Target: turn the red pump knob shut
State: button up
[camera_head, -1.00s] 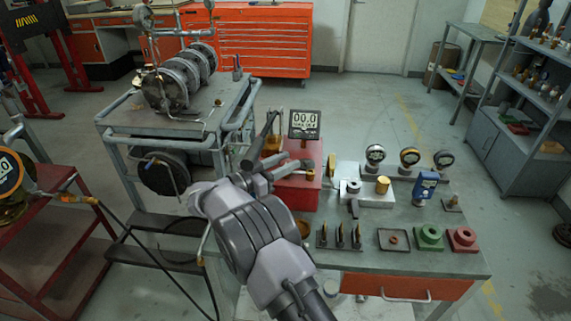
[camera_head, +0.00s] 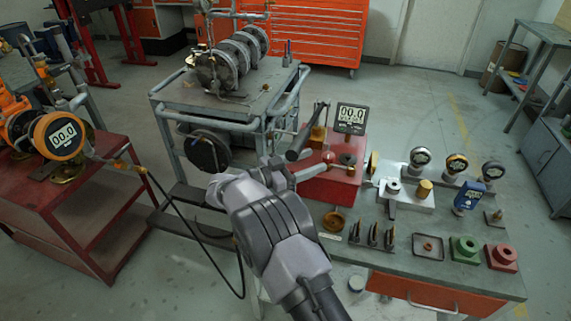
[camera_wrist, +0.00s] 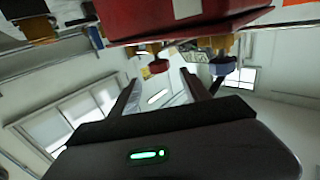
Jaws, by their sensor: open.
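A red pump box (camera_head: 330,188) stands at the left end of the grey workbench, with a dark lever and a digital gauge reading 00.0 (camera_head: 352,115). In the wrist view the red pump body (camera_wrist: 190,18) fills the top. A small red knob (camera_wrist: 158,67) on a brass fitting sticks out from it, and a blue knob (camera_wrist: 222,65) sits farther right. My gripper (camera_head: 300,164) is beside the left side of the box. In the wrist view my gripper (camera_wrist: 162,80) is open and empty; the red knob appears between its fingertips, apart from both.
Small gauges, a blue meter (camera_head: 468,195) and green and red blocks stand on the bench (camera_head: 400,243) to the right. A grey cart (camera_head: 215,105) with a flanged assembly stands behind. A red cart (camera_head: 85,170) with an orange gauge is left; a black hose hangs between.

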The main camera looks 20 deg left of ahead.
jog(key=p+v, duration=0.2)
jog(key=v, duration=0.9)
